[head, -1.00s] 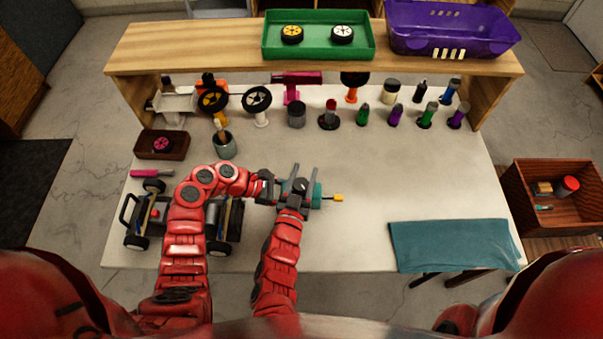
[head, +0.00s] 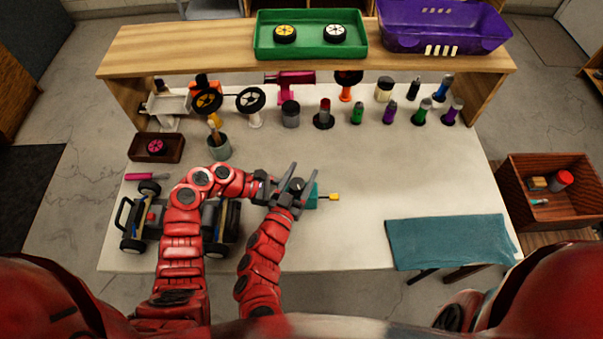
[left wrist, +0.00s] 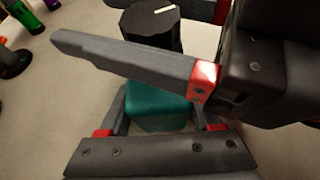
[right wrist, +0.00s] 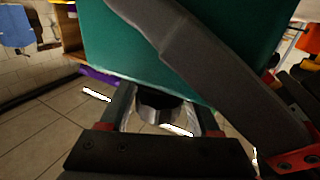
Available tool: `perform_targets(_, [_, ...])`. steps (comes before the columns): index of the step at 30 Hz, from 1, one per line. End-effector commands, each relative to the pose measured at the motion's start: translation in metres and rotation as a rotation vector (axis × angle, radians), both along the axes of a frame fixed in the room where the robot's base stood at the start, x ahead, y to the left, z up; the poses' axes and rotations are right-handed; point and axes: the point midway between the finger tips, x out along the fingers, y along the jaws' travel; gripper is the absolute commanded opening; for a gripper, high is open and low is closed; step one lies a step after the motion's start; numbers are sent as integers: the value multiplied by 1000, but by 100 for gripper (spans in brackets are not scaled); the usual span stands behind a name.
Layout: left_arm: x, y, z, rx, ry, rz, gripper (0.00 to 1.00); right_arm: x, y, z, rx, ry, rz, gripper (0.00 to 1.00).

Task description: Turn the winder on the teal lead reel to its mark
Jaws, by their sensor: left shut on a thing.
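The teal lead reel (head: 311,196) is above the middle of the white table, with a yellow-tipped lead (head: 334,197) at its right. Its winder is a black knob (left wrist: 150,25) with a white line on top. My left gripper (head: 279,190) comes from the left and is shut on the reel's teal body; the body sits between its fingers in the left wrist view. My right gripper (head: 303,180) is open, its fingers either side of the winder (head: 296,185). In the right wrist view the knob (right wrist: 160,105) lies between the fingers with a gap. The reel's own mark cannot be made out.
An RC car chassis (head: 140,232) stands left, partly behind my left arm. Several bottles and tools line the back under the wooden shelf (head: 200,50). A teal cloth (head: 445,242) lies front right.

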Motion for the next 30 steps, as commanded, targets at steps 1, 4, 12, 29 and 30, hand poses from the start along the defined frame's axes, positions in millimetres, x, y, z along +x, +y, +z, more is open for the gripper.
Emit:
perform_targets(1, [0,0,0,0,0,0,16,0,0,0,0,0,0,63])
perform_targets(4, [0,0,0,0,0,1,16,0,0,0,0,0,-1,63])
perform_targets(12, [1,1,0,1,0,2,16,-14,7,-1,2,2,2,63])
perform_targets(29, [1,1,0,1,0,2,16,-105,48,-2,0,1,2,63])
perform_targets(30, [1,1,0,1,0,2,16,-107,49,-2,0,1,1,63])
